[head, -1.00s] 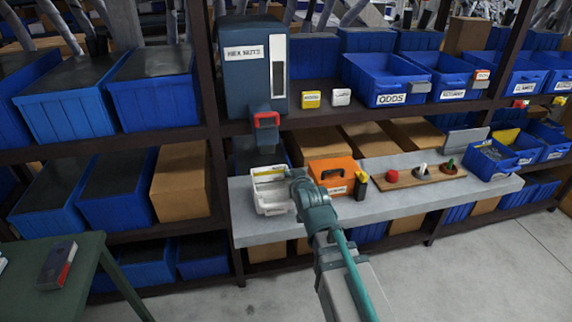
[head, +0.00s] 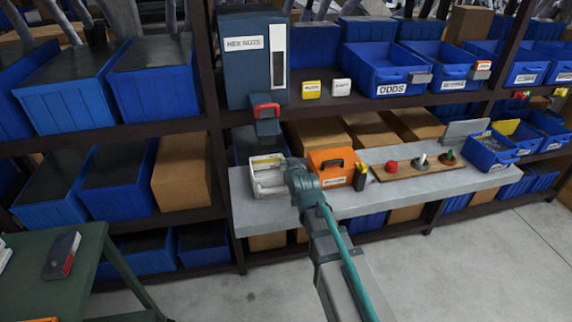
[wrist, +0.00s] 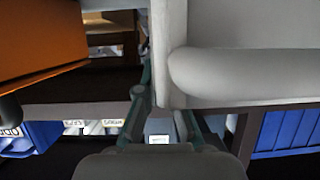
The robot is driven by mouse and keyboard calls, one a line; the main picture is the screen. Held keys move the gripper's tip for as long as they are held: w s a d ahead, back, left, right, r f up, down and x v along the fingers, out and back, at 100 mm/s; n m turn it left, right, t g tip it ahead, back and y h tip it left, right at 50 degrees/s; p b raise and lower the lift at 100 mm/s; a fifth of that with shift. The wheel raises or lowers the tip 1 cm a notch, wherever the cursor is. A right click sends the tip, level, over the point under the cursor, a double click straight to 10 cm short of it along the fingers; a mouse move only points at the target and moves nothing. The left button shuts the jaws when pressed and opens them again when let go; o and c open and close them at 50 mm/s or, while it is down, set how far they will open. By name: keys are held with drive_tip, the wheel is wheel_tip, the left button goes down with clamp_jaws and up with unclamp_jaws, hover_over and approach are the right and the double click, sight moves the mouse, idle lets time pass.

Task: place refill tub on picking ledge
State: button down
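The refill tub (head: 268,188) is a white open box at the left end of the grey picking ledge (head: 350,205), below the hex nuts dispenser (head: 240,65). It looks upright and over the ledge top; I cannot tell whether it rests there or hangs just above. My gripper (head: 290,170) is at its right side. In the wrist view the tub (wrist: 245,75) fills the upper right, and my gripper (wrist: 160,115) has its fingers about the tub's wall. It looks shut on that wall; the tub hides part of the far finger.
An orange box (head: 332,168) stands right beside my gripper, with a yellow and black item (head: 361,176) next to it. A wooden board (head: 420,167) with knobs lies farther right. The dispenser's red-rimmed spout (head: 266,112) hangs above the tub. A green table (head: 90,270) stands at front left.

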drive_tip(key=shift+f, duration=0.1)
drive_tip(key=c, duration=1.8)
unclamp_jaws()
drive_tip(key=shift+f, duration=0.1)
drive_tip(key=o, duration=0.5)
drive_tip(key=shift+r, duration=0.35)
drive_tip(key=b+v, duration=0.2)
drive_tip(key=v, duration=0.1)
drive_tip(key=b+v, duration=0.1)
drive_tip(key=v, duration=0.2)
drive_tip(key=b+v, duration=0.2)
drive_tip(key=shift+s+d+f+b, duration=0.15)
drive_tip(key=shift+s+b, duration=0.15)
drive_tip(key=shift+s, duration=0.15)
